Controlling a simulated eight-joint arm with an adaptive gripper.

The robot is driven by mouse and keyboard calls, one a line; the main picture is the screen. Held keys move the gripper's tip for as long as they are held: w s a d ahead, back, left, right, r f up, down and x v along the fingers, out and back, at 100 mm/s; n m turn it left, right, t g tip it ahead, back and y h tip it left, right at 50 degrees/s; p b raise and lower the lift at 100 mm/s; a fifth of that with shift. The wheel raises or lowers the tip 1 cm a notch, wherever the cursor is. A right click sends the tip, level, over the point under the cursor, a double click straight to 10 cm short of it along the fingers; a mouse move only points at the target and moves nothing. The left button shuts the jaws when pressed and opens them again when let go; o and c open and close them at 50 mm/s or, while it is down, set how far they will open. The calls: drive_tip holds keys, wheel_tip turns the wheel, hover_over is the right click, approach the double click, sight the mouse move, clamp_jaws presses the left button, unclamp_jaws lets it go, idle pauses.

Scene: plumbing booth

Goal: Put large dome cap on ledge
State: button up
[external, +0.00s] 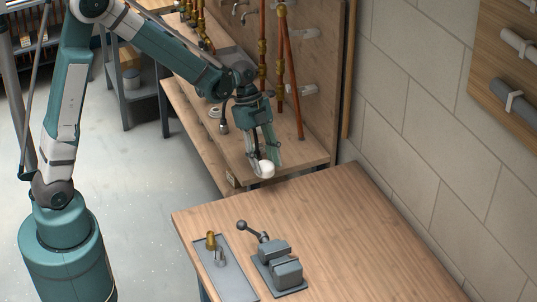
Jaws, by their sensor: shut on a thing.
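A white rounded cap (266,169), likely the large dome cap, is held at the tips of my gripper (262,160). My gripper points down and is shut on the cap. The cap is in the air near the front end of the wooden ledge (237,158) and the far edge of the workbench. I cannot tell its exact height above either surface. The gripper's fingers partly hide the cap's near side.
Copper pipes (292,85) with brass fittings rise from the ledge against the back panel. A vise (277,267) and a grey tray (224,268) with a brass fitting (211,240) sit on the workbench (350,235). The bench's right side is clear.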

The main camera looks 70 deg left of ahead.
drive_tip(key=w+a+n+t, duration=0.1)
drive_tip(key=w+a, duration=0.3)
drive_tip(key=a, duration=0.3)
drive_tip(key=w+a+n, duration=0.2)
drive_tip(key=w+a, duration=0.2)
drive_tip(key=a, duration=0.3)
drive_tip(key=w+a+f+n, duration=0.1)
drive_tip(key=a+n, duration=0.1)
drive_tip(key=a, duration=1.1)
drive_tip(key=w+a+f+n+t+y, duration=0.1)
drive_tip(key=w+a+f+n, duration=0.1)
drive_tip(key=a, duration=1.2)
drive_tip(key=w+a+f+n+t+y, duration=0.1)
drive_tip(key=w+a+n, duration=0.1)
drive_tip(key=a, duration=1.2)
drive_tip(key=shift+w+a+f, duration=0.15)
drive_tip(key=shift+w+f, duration=0.05)
drive_tip(key=shift+f, duration=0.1)
drive_tip(key=shift+f+b, duration=0.45)
drive_tip(key=shift+f, duration=2.65)
drive_tip(key=shift+f, duration=0.15)
drive_tip(key=shift+f, duration=1.75)
drive_tip(key=shift+f, duration=0.15)
